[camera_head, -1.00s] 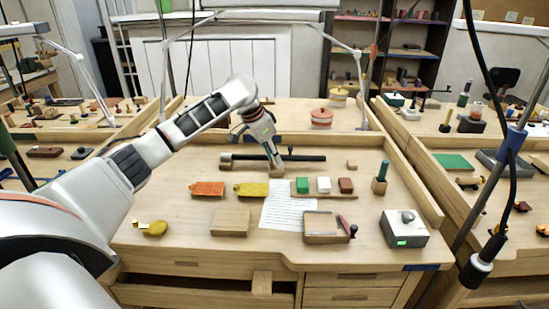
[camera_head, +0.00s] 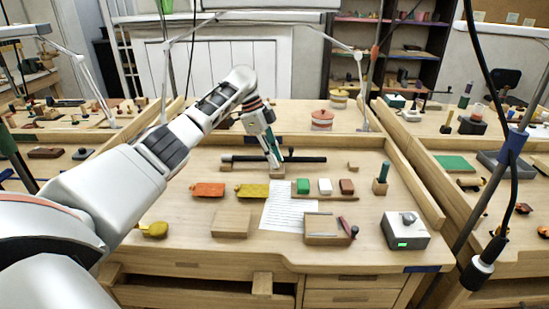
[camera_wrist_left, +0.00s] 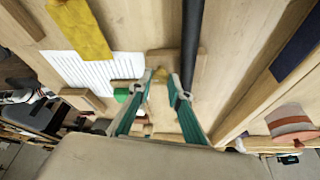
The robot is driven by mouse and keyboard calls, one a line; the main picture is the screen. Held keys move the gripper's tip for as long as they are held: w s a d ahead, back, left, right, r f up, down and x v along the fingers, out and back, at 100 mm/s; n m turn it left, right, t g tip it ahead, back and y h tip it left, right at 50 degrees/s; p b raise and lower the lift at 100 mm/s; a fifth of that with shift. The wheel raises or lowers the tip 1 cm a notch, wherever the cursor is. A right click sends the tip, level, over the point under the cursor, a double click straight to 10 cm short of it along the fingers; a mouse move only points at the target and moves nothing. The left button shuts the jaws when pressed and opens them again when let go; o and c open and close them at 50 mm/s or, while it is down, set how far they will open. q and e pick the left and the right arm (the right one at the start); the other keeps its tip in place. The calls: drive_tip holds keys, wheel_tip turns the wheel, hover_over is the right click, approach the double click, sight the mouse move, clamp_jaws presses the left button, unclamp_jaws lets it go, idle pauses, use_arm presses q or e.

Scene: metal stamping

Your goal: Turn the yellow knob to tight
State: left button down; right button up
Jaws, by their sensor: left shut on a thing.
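The yellow knob (camera_wrist_left: 160,75) shows as a small yellow piece between my left fingertips in the left wrist view, beside the dark rod. My left gripper (camera_head: 275,163) is over the wooden block at the rod in the head view. Its teal fingers also show in the left wrist view (camera_wrist_left: 160,80), shut on the knob. The dark rod (camera_head: 308,158) lies across the back of the bench, and it runs up the left wrist view (camera_wrist_left: 190,35). The fingers hide most of the knob, and I cannot read its setting. My right gripper is not in view.
Orange (camera_head: 208,189) and yellow (camera_head: 252,190) pieces lie in front of the rod. Green (camera_head: 303,186), white (camera_head: 324,185) and brown (camera_head: 346,186) blocks stand near a paper sheet (camera_head: 283,213). A grey box (camera_head: 404,232) sits front right. A red round pot (camera_head: 321,120) stands behind.

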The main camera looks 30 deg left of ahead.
use_arm(q)
drive_tip(key=shift+f+m+g, duration=0.1)
drive_tip(key=shift+m+g, duration=0.2)
drive_tip(key=shift+m, duration=0.3)
drive_tip(key=c, duration=1.9)
unclamp_jaws()
drive_tip(key=v, duration=0.8)
